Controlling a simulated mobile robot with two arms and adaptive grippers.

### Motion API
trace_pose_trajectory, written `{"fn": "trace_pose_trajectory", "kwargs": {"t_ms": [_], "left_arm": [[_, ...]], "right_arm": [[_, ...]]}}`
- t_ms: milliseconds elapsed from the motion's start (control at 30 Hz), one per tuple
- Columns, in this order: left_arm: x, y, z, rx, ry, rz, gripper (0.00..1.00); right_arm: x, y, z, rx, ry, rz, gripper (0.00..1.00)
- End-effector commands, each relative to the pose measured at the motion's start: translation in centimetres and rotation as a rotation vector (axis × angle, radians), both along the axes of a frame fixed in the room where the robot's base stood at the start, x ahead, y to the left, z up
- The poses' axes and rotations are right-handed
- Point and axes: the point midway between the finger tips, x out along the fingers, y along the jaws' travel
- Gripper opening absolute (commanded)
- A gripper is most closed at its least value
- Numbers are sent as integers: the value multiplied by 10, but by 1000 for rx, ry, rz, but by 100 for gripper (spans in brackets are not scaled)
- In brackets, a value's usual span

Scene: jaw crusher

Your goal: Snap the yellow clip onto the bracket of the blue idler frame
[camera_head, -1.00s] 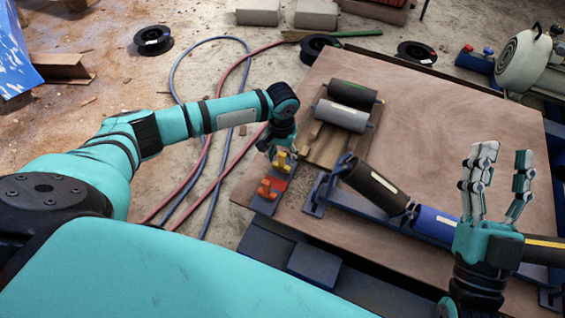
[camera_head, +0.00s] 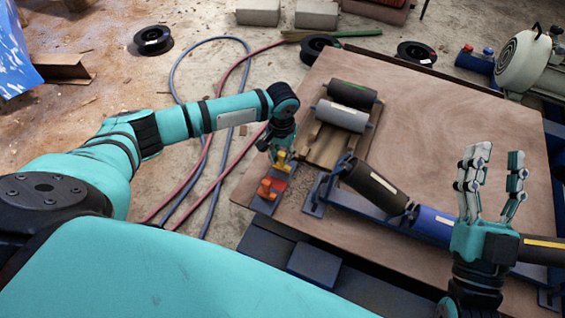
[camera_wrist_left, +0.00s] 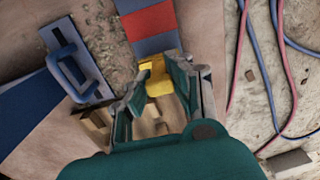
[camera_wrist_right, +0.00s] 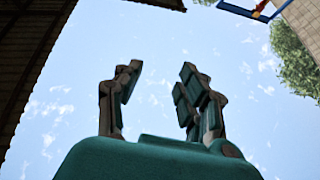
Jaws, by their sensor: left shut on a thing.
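The yellow clip (camera_head: 282,164) is between the fingers of my left gripper (camera_head: 279,152), which is shut on it at the red and blue strip. The yellow clip also shows in the left wrist view (camera_wrist_left: 155,78), between the fingers and at the end of the strip. I cannot tell whether it touches the strip. The blue idler frame (camera_head: 375,207) lies to the right, carrying dark and blue rollers. Its looped blue end bracket (camera_wrist_left: 68,68) is left of the clip in the left wrist view, apart from it. My right gripper (camera_head: 492,190) is open and empty, fingers up.
Two loose rollers (camera_head: 342,115) lie on a wooden pallet behind. The brown board (camera_head: 455,125) is clear at the back right. Hoses (camera_head: 178,75) lie on the ground left.

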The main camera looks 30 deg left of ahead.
Motion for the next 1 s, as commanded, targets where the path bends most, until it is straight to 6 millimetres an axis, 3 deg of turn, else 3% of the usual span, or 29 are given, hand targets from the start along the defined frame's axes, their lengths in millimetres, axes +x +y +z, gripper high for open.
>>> {"fn": "trace_pose_trajectory", "kwargs": {"t_ms": [1000], "left_arm": [[0,0,8,0,0,0,0]], "right_arm": [[15,-3,-37,-65,232,-16,40]]}}
